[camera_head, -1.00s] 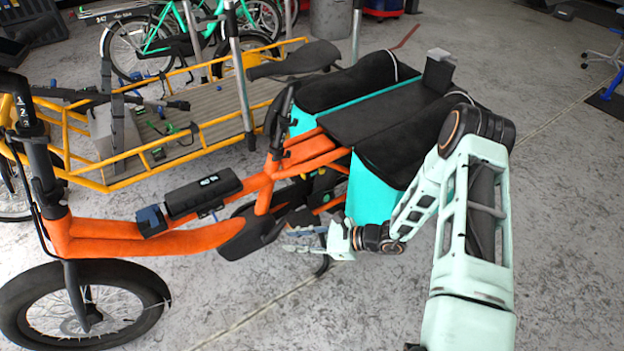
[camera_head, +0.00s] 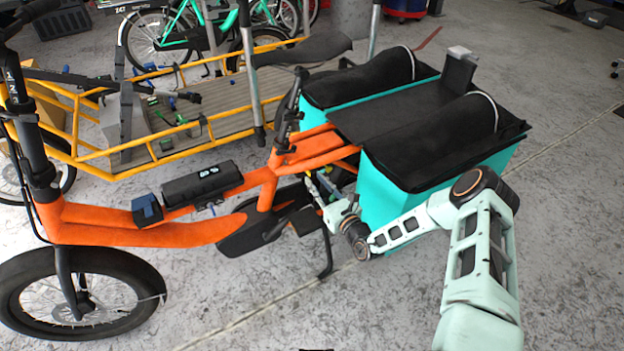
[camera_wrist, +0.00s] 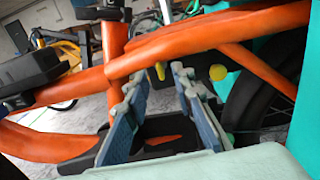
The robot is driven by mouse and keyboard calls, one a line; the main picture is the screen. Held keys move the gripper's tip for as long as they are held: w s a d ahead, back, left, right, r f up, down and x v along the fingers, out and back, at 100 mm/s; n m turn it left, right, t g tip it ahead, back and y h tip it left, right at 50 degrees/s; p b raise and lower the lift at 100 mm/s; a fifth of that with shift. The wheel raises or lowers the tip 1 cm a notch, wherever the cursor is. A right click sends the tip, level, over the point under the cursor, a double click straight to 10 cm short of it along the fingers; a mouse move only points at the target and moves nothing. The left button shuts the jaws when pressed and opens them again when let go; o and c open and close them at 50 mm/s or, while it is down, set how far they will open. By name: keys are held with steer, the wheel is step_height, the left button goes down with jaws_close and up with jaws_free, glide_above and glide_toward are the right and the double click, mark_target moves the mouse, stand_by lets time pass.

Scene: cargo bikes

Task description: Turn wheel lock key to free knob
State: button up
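The wheel lock is on the orange cargo bike (camera_head: 150,228), by its rear wheel (camera_wrist: 255,100). In the wrist view, a small yellow piece (camera_wrist: 160,70) on a dark mount shows between my fingertips, just beyond them. A rounded yellow piece (camera_wrist: 218,73) shows right of the right finger. I cannot tell which one is the key and which the knob. My gripper (camera_wrist: 160,85) is open with nothing between its fingers, under the orange frame tube. In the head view, my gripper (camera_head: 326,188) is beside the bike's rear, and the lock is too small to make out.
Orange tubes run across the wrist view above and left of my fingers. A teal pannier (camera_head: 400,195) with a black top hangs close to my arm. A black kickstand (camera_head: 327,255) stands below. A yellow cargo bike (camera_head: 190,135) is behind.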

mark_target(310, 174)
steer(key=shift+b+x, duration=0.3)
steer(key=shift+x, duration=1.4)
jaws_close()
